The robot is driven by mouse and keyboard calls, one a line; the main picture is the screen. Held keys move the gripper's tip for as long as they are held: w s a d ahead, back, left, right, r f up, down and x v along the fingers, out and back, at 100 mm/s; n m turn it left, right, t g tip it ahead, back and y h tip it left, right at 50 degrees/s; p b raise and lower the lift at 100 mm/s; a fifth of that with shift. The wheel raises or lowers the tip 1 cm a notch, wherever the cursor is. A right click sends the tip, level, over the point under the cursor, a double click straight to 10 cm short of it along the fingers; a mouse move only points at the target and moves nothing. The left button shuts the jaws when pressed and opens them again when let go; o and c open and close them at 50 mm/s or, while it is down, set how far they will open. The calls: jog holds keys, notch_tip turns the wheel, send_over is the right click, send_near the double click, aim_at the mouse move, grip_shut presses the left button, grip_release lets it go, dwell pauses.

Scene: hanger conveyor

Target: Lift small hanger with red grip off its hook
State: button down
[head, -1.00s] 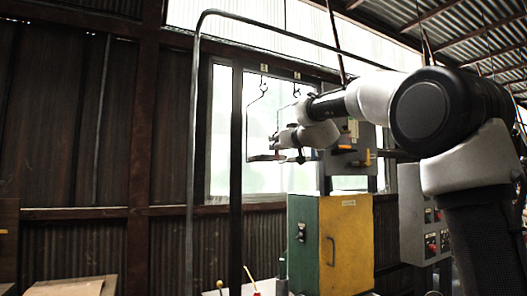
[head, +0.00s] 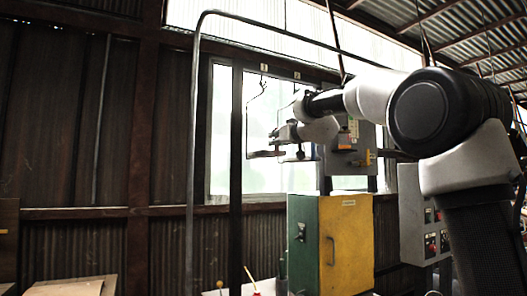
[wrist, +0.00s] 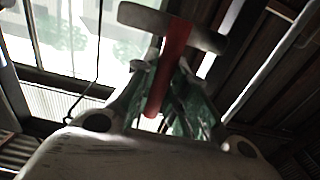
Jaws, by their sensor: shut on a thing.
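The small hanger's red grip (wrist: 172,65) runs between the fingers of my gripper (wrist: 165,85) in the wrist view. My gripper is shut on it. A pale grey crosspiece (wrist: 150,18) shows at the grip's upper end. In the head view my gripper (head: 284,133) is at the hanging line, beside the wire hanger under label 1 (head: 263,68). A small dark piece (head: 300,153) hangs just below my gripper. The label 2 hook is partly hidden by my arm, so I cannot tell whether the hanger still touches it.
The other wire hanger (head: 262,90) hangs close on the left, with a flat bottom piece (head: 264,154). A thin dark wire (wrist: 97,60) ends in a curve in the wrist view. A green and yellow cabinet (head: 345,240) stands below. A grey frame post (head: 192,160) is left.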

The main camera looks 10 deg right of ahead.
jog(key=shift+s, duration=0.1)
jog(key=v, duration=0.5)
jog(key=shift+s+d+r, duration=0.15)
jog(key=shift+s+d, duration=0.05)
jog(key=shift+s, duration=0.15)
dwell(0.6)
jog(key=shift+s, duration=0.1)
